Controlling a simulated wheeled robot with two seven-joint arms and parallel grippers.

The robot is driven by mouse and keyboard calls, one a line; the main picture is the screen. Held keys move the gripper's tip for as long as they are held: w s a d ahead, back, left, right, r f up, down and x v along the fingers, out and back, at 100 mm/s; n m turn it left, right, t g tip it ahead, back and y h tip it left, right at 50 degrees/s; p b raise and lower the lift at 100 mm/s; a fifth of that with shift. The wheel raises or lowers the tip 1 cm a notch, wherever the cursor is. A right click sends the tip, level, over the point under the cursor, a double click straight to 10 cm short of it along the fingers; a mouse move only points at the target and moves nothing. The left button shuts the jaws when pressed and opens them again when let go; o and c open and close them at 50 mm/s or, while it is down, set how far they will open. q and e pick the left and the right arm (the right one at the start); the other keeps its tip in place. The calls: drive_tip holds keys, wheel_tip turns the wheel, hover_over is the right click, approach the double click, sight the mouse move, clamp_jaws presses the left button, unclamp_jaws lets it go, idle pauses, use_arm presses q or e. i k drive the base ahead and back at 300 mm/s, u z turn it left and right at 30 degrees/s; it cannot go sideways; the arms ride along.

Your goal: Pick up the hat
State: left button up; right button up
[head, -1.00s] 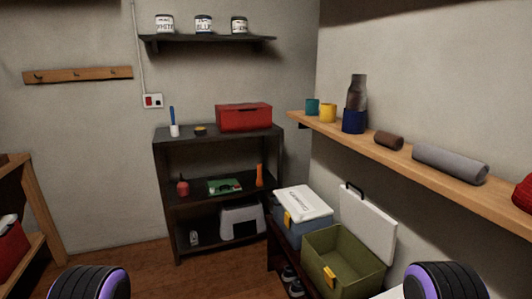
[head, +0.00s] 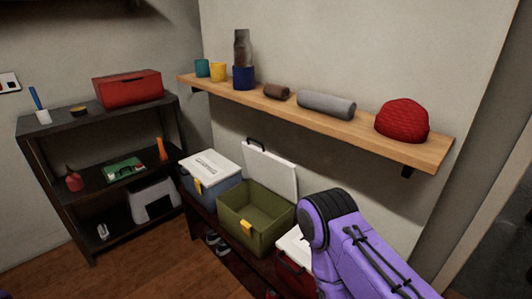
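The hat (head: 402,121) is a red, rounded knit cap. It sits on the right end of the wooden wall shelf (head: 340,125) in the head view and is fully visible. My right arm, purple with a black joint, rises from the bottom right, below the shelf and apart from the hat. Its gripper is not visible. My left gripper is out of view.
On the same shelf are a grey roll (head: 326,105), a brown roll (head: 277,91), a dark blue pot (head: 244,77) and small cups. An open green box (head: 256,220) and a blue cooler (head: 212,178) stand below. A dark shelving unit (head: 95,187) is at left.

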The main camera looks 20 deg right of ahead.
sight(403, 120)
drive_tip(key=z, duration=1.65)
drive_tip(key=k, duration=0.5)
drive_tip(key=u, duration=1.25)
drive_tip(key=i, duration=1.1)
drive_tip(key=z, duration=1.95)
